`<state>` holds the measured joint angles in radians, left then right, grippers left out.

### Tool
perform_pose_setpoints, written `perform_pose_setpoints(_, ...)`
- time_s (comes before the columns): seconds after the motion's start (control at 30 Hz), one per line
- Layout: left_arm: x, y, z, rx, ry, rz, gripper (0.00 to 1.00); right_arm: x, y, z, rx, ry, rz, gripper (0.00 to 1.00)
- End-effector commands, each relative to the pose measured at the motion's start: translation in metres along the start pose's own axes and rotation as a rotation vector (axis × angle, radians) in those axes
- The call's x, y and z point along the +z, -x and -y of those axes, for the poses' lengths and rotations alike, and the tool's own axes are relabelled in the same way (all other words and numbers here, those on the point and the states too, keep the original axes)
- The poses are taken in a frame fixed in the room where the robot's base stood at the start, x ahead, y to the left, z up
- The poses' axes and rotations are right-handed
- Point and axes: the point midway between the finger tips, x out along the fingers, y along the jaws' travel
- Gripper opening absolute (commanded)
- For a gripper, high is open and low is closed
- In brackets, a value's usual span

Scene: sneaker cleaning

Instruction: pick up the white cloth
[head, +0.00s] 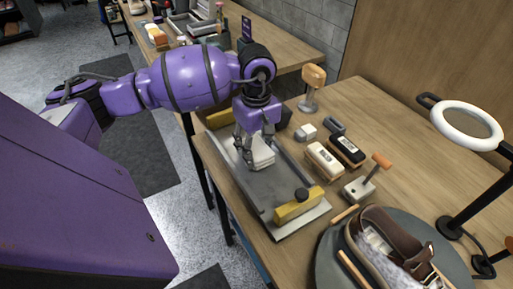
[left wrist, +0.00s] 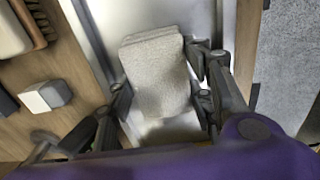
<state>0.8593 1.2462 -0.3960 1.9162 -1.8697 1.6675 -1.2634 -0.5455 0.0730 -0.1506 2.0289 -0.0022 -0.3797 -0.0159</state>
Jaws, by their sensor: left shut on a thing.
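The white cloth (head: 263,155) is a small folded pad over the grey metal tray (head: 245,187) on the workbench. In the left wrist view the cloth (left wrist: 158,75) sits between the two fingers of my left gripper (left wrist: 163,100). My left gripper (head: 254,150) reaches down from above and is shut on the cloth, with a finger at each side. I cannot tell whether the cloth still touches the tray. My right gripper is not in view.
A yellow block with a black knob (head: 298,205) sits at the tray's near end. Brushes (head: 325,160), a small white block (head: 306,132) and a wooden-handled tool (head: 368,180) stand to the right. A shoe (head: 390,250) rests on a round grey stand beside a ring lamp (head: 466,122).

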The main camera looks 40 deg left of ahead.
Motion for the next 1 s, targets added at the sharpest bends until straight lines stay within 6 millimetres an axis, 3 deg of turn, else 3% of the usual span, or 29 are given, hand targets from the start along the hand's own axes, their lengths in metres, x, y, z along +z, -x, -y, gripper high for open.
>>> perform_pose_setpoints(0.17,-0.001,0.011,-0.001,0.001,0.001,-0.003,0.22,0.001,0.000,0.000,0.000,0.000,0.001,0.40)
perform_pose_setpoints(0.3,-0.001,0.033,-0.001,0.004,0.000,-0.004,0.22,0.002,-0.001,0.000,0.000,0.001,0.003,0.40)
perform_pose_setpoints(0.6,0.052,0.095,0.025,0.003,-0.007,-0.003,0.22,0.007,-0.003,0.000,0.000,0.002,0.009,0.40)
perform_pose_setpoints(0.8,0.095,0.114,0.045,0.003,-0.006,-0.001,0.22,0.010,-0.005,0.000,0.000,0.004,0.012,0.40)
perform_pose_setpoints(1.0,0.119,0.126,0.057,0.002,-0.004,0.001,0.22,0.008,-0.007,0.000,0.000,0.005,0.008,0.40)
